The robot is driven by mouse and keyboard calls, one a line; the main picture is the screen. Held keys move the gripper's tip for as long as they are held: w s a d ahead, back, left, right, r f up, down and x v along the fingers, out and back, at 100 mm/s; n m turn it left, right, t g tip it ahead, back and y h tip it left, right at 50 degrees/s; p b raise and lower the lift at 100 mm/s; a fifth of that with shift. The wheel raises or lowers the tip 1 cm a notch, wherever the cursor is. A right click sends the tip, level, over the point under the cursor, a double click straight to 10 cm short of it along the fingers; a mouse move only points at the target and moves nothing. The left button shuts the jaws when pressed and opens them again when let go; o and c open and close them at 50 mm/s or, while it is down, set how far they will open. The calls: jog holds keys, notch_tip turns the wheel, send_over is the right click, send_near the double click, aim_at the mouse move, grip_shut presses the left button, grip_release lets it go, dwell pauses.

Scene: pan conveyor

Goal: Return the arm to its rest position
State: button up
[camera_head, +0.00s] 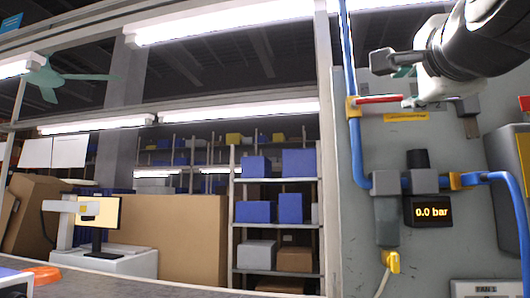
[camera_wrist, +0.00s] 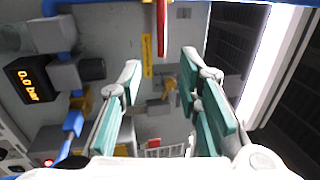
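My arm comes in from the top right of the head view, with my gripper (camera_head: 398,68) in front of the grey wall panel, close to a red valve lever (camera_head: 380,99). In the wrist view my gripper (camera_wrist: 161,68) has its two teal-padded fingers spread apart, with nothing between the pads. The red lever (camera_wrist: 162,28) shows at the top of that view, beyond the fingertips and roughly in line with the gap. In the head view the lever lies about level, just below the gripper. I cannot tell the exact distance between them.
The grey panel (camera_head: 410,145) carries blue pipes (camera_head: 356,150) and a pressure display (camera_head: 432,212) reading 0.0 bar. A light post (camera_head: 328,150) stands left of it. Shelves with blue bins (camera_head: 255,211), a large brown box (camera_head: 180,235) and a monitor (camera_head: 103,218) stand further left.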

jog(key=a+f+n+g+y, duration=0.2)
jog(key=f+n+g, duration=0.15)
jog(key=f, duration=0.55)
jog(key=s+a+f+n+g+y, duration=0.15)
jog(key=f+n, duration=0.25)
jog(key=f, duration=0.6)
jog(key=a+f+n+g+y, duration=0.2)
jog(key=f+n+g, duration=0.15)
jog(key=f, duration=0.55)
jog(key=s+a+f+n+g, duration=0.1)
jog(key=s+f+n+g, duration=0.4)
jog(key=s+f, duration=0.45)
jog(key=s+a+f+n+g, duration=0.1)
jog(key=s+f+n+g, duration=0.5)
jog(key=f, duration=0.7)
notch_tip(320, 180, up, 16)
jog(key=s+t+p, duration=0.2)
jog(key=t+p, duration=0.2)
jog(key=p, duration=1)
jog(key=shift+d+f+y+p, duration=0.15)
jog(key=shift+d+y+p, duration=0.2)
jog(key=shift+d, duration=0.05)
